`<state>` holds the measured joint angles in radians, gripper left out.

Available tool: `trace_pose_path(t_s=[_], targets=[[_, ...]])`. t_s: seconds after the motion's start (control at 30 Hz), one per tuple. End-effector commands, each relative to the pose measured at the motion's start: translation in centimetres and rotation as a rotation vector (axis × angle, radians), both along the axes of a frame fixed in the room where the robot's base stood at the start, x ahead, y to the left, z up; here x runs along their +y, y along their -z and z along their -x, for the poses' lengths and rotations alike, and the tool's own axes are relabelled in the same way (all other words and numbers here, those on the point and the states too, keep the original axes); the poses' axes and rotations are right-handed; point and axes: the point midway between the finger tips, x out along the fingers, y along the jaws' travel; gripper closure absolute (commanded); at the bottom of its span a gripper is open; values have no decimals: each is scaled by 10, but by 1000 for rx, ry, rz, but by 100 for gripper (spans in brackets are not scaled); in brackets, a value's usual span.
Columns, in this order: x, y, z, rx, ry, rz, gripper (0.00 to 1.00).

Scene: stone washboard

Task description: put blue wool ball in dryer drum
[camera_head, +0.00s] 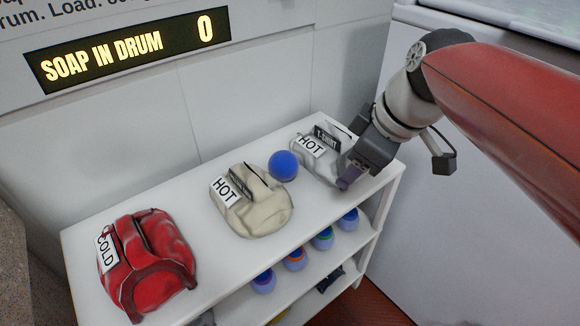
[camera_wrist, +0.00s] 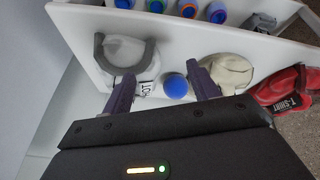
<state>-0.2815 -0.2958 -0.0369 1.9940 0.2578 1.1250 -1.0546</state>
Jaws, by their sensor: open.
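The blue wool ball (camera_head: 283,165) rests on the white shelf top between the beige bundle and the white bundle. In the wrist view the blue ball (camera_wrist: 175,86) shows in the gap between my two fingers, a little beyond their tips. My gripper (camera_head: 347,178) is at the right end of the shelf, close to the white bundle; it also shows in the wrist view (camera_wrist: 163,82), with its purple fingers spread and nothing held. The dryer drum cannot be made out in either view.
On the white shelf (camera_head: 190,230) lie a red bundle (camera_head: 150,262) tagged COLD, a beige bundle (camera_head: 255,207) and a white bundle (camera_head: 318,160) tagged HOT. Several blue-white containers (camera_head: 295,258) stand on the lower shelf. A wall with a lit sign (camera_head: 130,52) rises behind.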

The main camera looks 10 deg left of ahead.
Motion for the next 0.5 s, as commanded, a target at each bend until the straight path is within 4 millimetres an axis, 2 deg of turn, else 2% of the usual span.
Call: trace_pose_path(t_s=[0.03, 0.2, 0.33, 0.5], targets=[[21, 0, -12, -8, -140, 4, 40], [72, -8, -32, -63, -514, 3, 40], [92, -9, -38, -90, -654, -2, 40], [103, 4, -40, -99, -693, -2, 40]])
